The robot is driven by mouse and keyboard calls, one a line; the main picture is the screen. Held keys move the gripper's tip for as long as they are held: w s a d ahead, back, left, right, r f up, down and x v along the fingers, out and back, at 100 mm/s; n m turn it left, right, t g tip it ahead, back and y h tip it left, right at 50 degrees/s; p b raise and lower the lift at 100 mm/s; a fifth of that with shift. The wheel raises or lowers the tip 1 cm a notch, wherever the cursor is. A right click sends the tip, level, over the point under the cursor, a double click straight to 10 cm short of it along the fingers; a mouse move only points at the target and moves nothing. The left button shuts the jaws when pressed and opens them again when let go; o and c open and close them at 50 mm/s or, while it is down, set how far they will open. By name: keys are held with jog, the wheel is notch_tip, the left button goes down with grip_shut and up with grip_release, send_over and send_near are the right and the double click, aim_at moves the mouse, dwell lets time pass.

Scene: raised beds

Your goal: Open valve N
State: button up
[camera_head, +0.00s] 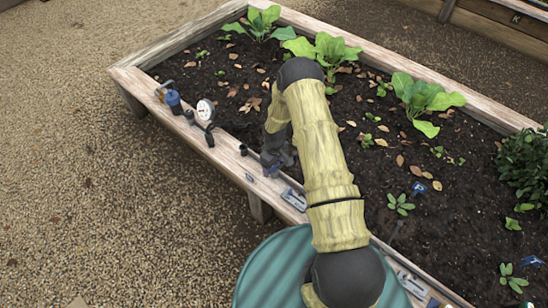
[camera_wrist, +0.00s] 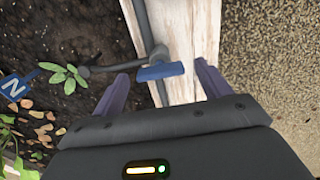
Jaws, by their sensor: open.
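In the wrist view, the valve's blue lever handle (camera_wrist: 161,71) lies across the pale wooden rim of the bed, on a grey pipe fitting (camera_wrist: 158,52). A blue tag marked N (camera_wrist: 16,87) stands in the soil at left, beside a small seedling. My gripper (camera_wrist: 162,73) is open, with one fingertip on each side of the handle and visible gaps at both ends. The handle is not gripped. In the head view, my gripper (camera_head: 276,162) is low over the near rim, and my arm hides part of that area.
A pressure gauge (camera_head: 205,109) and a blue-capped fitting (camera_head: 173,99) stand along the rim to the left. Leafy plants (camera_head: 425,97) grow in the raised bed. A green ribbed barrel (camera_head: 275,268) stands at the front. Gravel at left is clear.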

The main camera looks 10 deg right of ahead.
notch_tip(320, 180, up, 17)
jog(key=p, duration=0.2)
jog(key=shift+r, duration=0.15)
jog(key=shift+r, duration=0.1)
dwell(0.5)
jog(key=s+r+m+t, duration=0.3)
jog(key=s+r+m, duration=0.4)
jog(key=s+r, duration=1.4)
notch_tip(320, 180, up, 18)
jog(key=p, duration=1.7)
jog(key=shift+f, duration=0.2)
